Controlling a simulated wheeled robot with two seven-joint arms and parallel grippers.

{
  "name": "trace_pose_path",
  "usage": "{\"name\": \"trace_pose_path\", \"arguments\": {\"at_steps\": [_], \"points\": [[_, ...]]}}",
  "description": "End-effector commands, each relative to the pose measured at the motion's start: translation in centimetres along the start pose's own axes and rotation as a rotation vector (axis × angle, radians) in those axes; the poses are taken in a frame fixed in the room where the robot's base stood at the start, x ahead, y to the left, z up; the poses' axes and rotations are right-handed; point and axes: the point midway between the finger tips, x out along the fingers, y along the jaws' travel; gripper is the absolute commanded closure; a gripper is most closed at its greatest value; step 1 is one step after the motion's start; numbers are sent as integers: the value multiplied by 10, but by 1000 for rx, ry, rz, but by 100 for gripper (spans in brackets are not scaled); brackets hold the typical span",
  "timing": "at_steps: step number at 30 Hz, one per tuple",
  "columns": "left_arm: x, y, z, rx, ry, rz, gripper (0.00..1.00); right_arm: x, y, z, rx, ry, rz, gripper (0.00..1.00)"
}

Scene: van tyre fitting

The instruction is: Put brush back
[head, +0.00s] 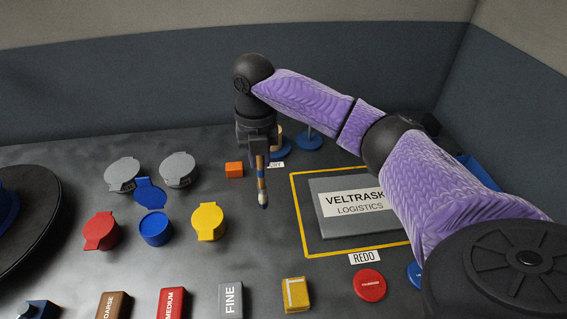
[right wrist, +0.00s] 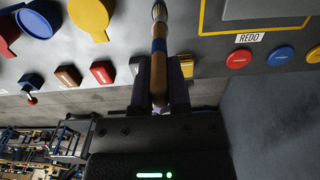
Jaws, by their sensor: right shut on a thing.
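The brush (head: 262,187) has a wooden handle with a blue band and hangs tip down from my right gripper (head: 259,150). The gripper is shut on its handle, and the dark tip is at or a little above the table; I cannot tell which. In the right wrist view the brush (right wrist: 159,45) stands between the two fingers of the gripper (right wrist: 160,88). A blue round stand (head: 309,142) with a thin upright is at the back, right of the gripper. A similar blue base (head: 281,146) beside it is partly hidden by the gripper. My left gripper is out of view.
An orange block (head: 234,169) is close to the gripper. The VELTRASK plate (head: 358,207) lies right in a yellow outline. Coloured blocks and a red REDO button (head: 369,285) line the front.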

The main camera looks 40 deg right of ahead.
Motion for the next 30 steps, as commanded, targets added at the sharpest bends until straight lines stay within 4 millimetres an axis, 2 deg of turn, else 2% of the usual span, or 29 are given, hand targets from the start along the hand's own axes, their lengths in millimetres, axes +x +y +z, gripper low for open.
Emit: {"name": "trace_pose_path", "arguments": {"at_steps": [1,11,22,23,27,28,30], "points": [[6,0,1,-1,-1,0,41,16,-1,-1,-1,4,-4,100],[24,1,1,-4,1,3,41,82,0,-1,2,3,-3,100],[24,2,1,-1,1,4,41,87,0,-1,3,1,-1,100],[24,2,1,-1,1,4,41,88,0,-1,3,1,-1,78],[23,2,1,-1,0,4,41,87,0,0,3,1,-1,48],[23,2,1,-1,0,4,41,87,0,0,3,1,-1,45],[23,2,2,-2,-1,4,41,87,0,0,3,1,-1,45]]}}
